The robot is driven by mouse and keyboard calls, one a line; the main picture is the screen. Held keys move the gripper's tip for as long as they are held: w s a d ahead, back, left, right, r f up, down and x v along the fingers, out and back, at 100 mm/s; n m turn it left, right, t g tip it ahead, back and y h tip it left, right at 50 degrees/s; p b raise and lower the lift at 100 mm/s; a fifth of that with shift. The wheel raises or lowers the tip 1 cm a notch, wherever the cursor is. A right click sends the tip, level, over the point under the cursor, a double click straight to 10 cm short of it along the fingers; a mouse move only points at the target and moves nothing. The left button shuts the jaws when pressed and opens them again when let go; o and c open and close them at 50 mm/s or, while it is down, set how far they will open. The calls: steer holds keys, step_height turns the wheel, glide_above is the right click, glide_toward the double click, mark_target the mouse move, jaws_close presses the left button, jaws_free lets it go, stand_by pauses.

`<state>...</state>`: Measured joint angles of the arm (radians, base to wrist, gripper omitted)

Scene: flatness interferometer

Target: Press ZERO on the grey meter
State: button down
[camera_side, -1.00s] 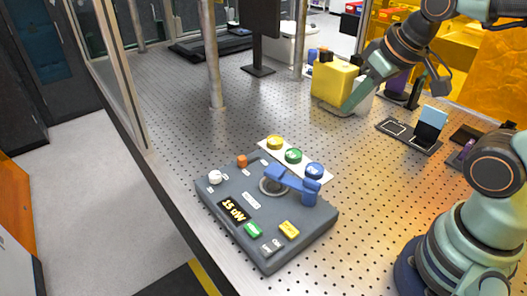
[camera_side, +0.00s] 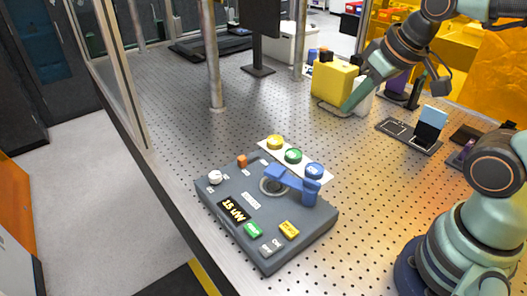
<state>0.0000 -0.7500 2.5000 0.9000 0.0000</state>
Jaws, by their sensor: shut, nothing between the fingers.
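The grey meter (camera_side: 222,190) lies on the perforated bench at the front centre. Its display (camera_side: 232,209) reads what looks like 15 uW. Near its front edge are a green button (camera_side: 253,230), a yellow button (camera_side: 289,230) and a pale grey button (camera_side: 272,247). The button lettering is too small to read surely, so I cannot tell which is ZERO. A white knob (camera_side: 215,177) and an orange block (camera_side: 242,161) are at its far-left side. My gripper (camera_side: 348,107) is shut and empty, pointing down beside the yellow box, well behind and apart from the meter.
A blue lever-like part (camera_side: 290,179) stands over a round port on the meter. Behind it, a white strip (camera_side: 265,146) carries yellow, green and blue round caps. A yellow box (camera_side: 332,80) is beside my gripper. A metal post (camera_side: 213,60) rises at the back. Bare bench lies between.

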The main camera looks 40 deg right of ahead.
steer(key=n+g+h, duration=0.4)
steer(key=n+g, duration=0.8)
steer(key=n, duration=0.5)
glide_above(298, 232)
steer(key=w+a, duration=0.2)
step_height(298, 232, down, 9)
steer(key=shift+d, duration=0.2)
steer(key=shift+f, duration=4.45)
steer(key=shift+f, duration=0.15)
steer(key=shift+d+f, duration=0.1)
steer(key=shift+f, duration=0.2)
